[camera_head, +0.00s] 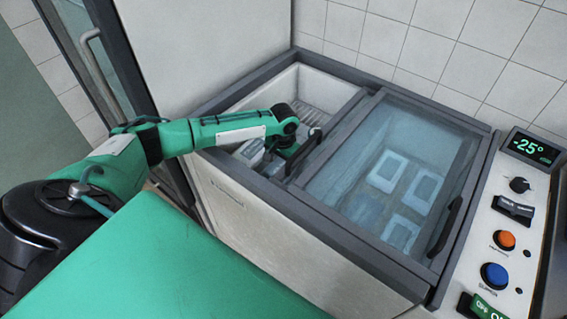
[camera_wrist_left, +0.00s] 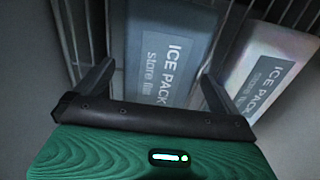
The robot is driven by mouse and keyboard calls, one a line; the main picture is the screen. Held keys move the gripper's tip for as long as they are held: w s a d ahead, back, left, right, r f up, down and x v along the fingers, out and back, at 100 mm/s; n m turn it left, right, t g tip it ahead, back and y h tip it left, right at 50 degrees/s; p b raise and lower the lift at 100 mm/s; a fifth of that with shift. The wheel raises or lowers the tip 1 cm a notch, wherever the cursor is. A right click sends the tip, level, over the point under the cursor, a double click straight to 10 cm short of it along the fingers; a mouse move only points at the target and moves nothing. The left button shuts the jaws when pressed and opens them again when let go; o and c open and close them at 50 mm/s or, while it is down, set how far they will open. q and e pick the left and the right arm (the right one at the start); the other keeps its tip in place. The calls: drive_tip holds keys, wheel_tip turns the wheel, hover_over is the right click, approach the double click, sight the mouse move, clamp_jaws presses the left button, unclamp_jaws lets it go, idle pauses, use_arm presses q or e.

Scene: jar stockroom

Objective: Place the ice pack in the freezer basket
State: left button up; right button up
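My left gripper (camera_head: 290,150) reaches down into the uncovered left part of the chest freezer. In the left wrist view its two fingers (camera_wrist_left: 158,78) are spread wide. A blue-grey ice pack (camera_wrist_left: 165,60), labelled "ICE PACK", lies between and beyond the fingertips, with gaps seen at both sides. A paler ice pack (camera_wrist_left: 268,70) lies tilted to the right, partly behind the right finger. Wire bars of the freezer basket (camera_wrist_left: 88,30) show beside and behind the packs. In the head view, a pack (camera_head: 250,151) shows beside the gripper. My right gripper is out of view.
A glass lid (camera_head: 345,165) with dark handles covers the right part of the freezer, with several pale packs below it. The freezer's dark rim (camera_head: 300,205) borders the opening. A control panel (camera_head: 510,215) reading -25° stands at the right.

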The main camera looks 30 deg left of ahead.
use_arm(q)
wheel_tip(320, 180, up, 12)
drive_tip(key=shift+r, duration=0.15)
idle(0.4)
idle(0.3)
